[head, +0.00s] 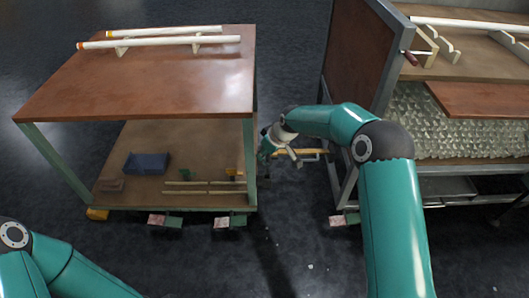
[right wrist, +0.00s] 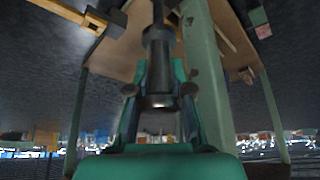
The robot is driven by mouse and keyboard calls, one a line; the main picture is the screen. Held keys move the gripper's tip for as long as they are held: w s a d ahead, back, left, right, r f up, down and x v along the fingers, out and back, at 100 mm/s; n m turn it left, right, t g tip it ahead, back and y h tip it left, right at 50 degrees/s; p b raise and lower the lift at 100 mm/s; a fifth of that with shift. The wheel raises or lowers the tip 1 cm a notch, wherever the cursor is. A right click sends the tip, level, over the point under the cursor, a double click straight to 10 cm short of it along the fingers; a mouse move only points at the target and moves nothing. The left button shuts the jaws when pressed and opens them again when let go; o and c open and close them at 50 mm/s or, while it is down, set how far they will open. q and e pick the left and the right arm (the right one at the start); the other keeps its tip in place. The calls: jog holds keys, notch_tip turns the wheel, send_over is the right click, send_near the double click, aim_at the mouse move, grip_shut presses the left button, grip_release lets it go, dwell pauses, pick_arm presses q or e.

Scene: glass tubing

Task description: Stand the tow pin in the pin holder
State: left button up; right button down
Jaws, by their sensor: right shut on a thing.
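In the right wrist view the tow pin (right wrist: 158,62) is a dark metal rod with a wider collar. It stands between the teal fingers of my right gripper (right wrist: 158,92), which is shut on it. In the head view my right gripper (head: 267,148) is beside the right front leg of the left cart, and the pin is too small to make out there. A small yellow piece (head: 235,174) on the cart's lower shelf may be the pin holder; I cannot tell for sure. My left gripper is out of view.
The left cart's brown top (head: 140,80) carries two white tubes (head: 160,42). Its lower shelf (head: 150,190) holds a blue bin (head: 147,163) and thin strips. The floor in front is clear.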

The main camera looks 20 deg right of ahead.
jog(key=shift+f+b, duration=2.3)
jog(key=shift+f, duration=1.35)
jog(key=c, duration=1)
grip_release()
jog(key=shift+r, duration=0.1)
jog(key=v, duration=1.2)
jog(key=shift+s, duration=0.1)
